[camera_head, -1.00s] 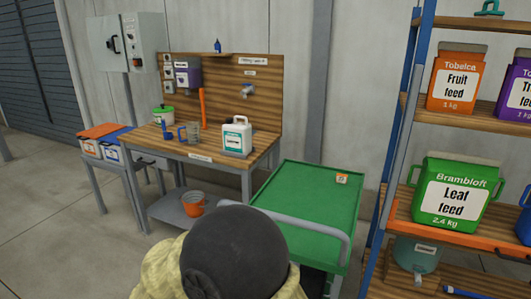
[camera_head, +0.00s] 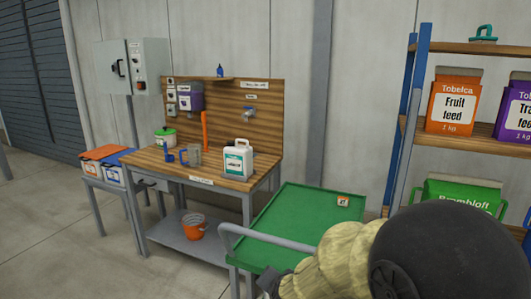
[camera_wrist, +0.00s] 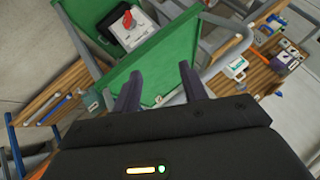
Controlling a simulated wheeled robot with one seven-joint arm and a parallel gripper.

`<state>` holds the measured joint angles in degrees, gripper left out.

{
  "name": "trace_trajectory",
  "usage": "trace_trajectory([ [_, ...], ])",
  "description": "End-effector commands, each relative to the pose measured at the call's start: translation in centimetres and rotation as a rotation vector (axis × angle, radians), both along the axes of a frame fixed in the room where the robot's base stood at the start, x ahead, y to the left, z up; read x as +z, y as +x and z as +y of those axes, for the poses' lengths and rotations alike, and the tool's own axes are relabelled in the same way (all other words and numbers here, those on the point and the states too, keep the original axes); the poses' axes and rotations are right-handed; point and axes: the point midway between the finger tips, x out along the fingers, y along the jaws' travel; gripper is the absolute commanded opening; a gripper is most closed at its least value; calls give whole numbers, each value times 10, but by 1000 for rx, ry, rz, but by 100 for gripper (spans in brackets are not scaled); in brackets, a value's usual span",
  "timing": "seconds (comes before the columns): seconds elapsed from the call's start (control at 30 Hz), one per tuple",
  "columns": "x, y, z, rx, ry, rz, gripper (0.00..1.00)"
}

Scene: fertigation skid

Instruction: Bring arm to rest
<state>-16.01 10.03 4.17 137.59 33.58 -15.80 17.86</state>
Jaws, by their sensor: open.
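My arm fills the lower right of the head view, in front of the green cart (camera_head: 300,215) and the shelf rack. My gripper (camera_wrist: 158,85) shows in the wrist view with its two dark fingers apart and nothing between them. In that view the fingers overlap the green cart (camera_wrist: 170,55), seen tilted. The fingertips do not show clearly in the head view.
The shelf rack (camera_head: 407,115) at right holds feed boxes, including Fruit feed (camera_head: 455,103). Open floor lies at left.

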Motion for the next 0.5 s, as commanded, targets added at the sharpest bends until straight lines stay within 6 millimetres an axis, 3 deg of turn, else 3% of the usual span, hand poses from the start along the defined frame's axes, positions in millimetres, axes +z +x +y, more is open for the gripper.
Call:
trace_trajectory([
  [0.03, -5, -13, -16, 59, -53, 52, 43],
  [0.2, -24, -61, -58, 261, -217, 230, 43],
  [0.5, -40, -136, -120, 489, -398, 483, 43],
])
